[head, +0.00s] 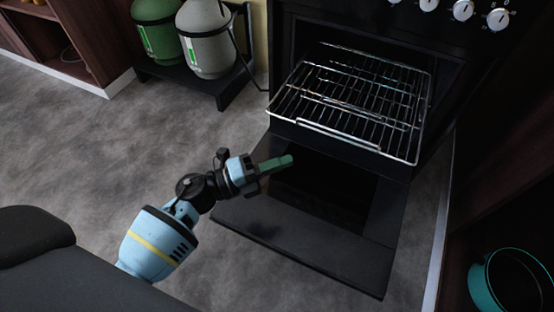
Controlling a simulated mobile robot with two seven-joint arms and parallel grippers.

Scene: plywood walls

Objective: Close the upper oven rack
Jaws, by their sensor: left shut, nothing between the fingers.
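The upper oven rack (345,100) is a silver wire rack. It sticks out of the black oven's open cavity, over the lowered door. The oven door (310,215) hangs open, folded down toward the floor, with a dark glass panel. My left gripper (290,159) is shut and empty, with green fingers pointing right. It appears above the left part of the open door, in front of and below the rack's front edge in the picture, apart from the rack. My right gripper is not in view. A second rack cannot be clearly made out.
Oven knobs (463,10) line the top right. A green gas bottle (158,30) and a grey one (206,40) stand on a black stand (190,85) left of the oven. A teal pot (510,282) is at lower right. The grey floor (90,150) at left is clear.

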